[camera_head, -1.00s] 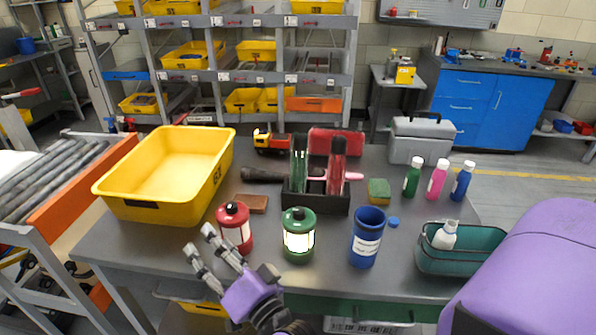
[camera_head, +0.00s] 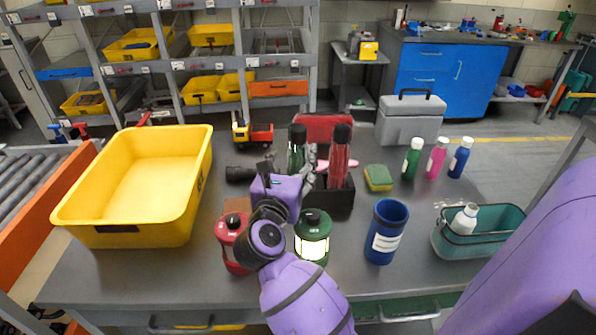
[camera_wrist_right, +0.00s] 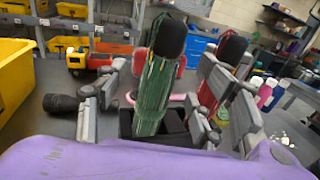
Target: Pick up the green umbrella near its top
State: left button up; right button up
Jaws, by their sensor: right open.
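The green umbrella (camera_head: 296,157) stands upright in a black holder (camera_head: 336,202), with its dark handle at the top. It also shows in the right wrist view (camera_wrist_right: 156,95). My right gripper (camera_head: 287,166) is open at the umbrella's upper part. In the right wrist view the open jaws (camera_wrist_right: 158,92) show one finger on each side of the green umbrella, and I cannot tell whether either touches it. The umbrella's lower end is hidden in the holder. My left gripper is not in view.
A red umbrella (camera_head: 340,158) stands close by in the same holder. A red lantern (camera_head: 229,238) and a green lantern (camera_head: 313,230) stand in front, close to my right arm. A yellow bin (camera_head: 125,220) is at left. A blue cup (camera_head: 385,232) and teal basket (camera_head: 470,244) are at right.

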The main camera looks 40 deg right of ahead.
aim_at(295, 152)
jog(key=x, duration=0.2)
jog(key=p+x, duration=0.1)
jog(key=x, duration=0.1)
jog(key=shift+w+d+r, duration=0.2)
jog(key=shift+d, duration=0.2)
jog(key=shift+w+d+f, duration=0.1)
jog(key=shift+w+f, duration=0.05)
jog(key=shift+w, duration=0.05)
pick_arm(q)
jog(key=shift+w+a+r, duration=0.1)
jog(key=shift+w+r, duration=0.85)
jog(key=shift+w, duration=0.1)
pick_arm(e)
jog(key=shift+c, duration=0.5)
jog(key=c, duration=0.3)
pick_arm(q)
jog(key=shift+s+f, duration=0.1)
pick_arm(e)
grip_shut()
